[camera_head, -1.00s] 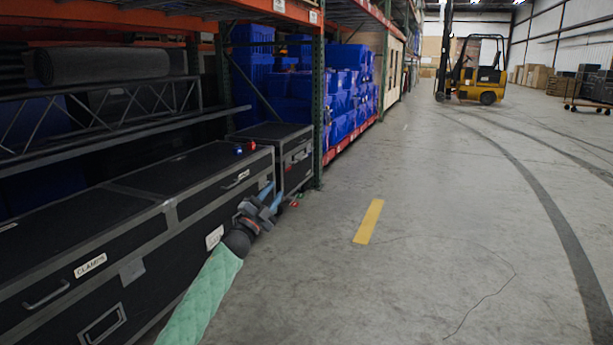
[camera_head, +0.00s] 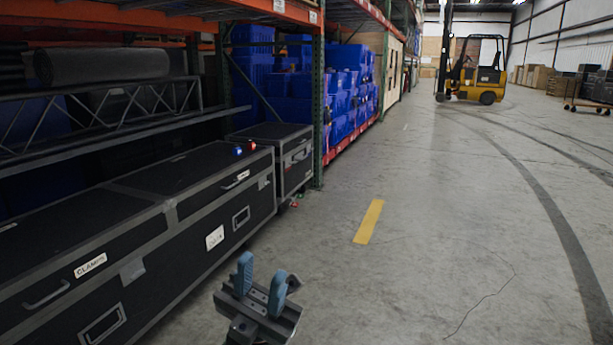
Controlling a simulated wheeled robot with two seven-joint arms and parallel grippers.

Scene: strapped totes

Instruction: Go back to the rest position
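My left gripper (camera_head: 261,283) is low in the middle of the head view, in front of the black cases and over the concrete floor. Its two blue-grey fingers stand apart with nothing between them. My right gripper is not in view. No strapped tote can be made out for certain; blue plastic totes (camera_head: 345,90) are stacked on the rack farther back.
Long black cases (camera_head: 190,235) line the left side under the orange and green rack (camera_head: 318,110). Small blue and red items (camera_head: 245,149) lie on one case. A yellow forklift (camera_head: 472,75) stands far back. The floor (camera_head: 450,220) at centre and right is clear.

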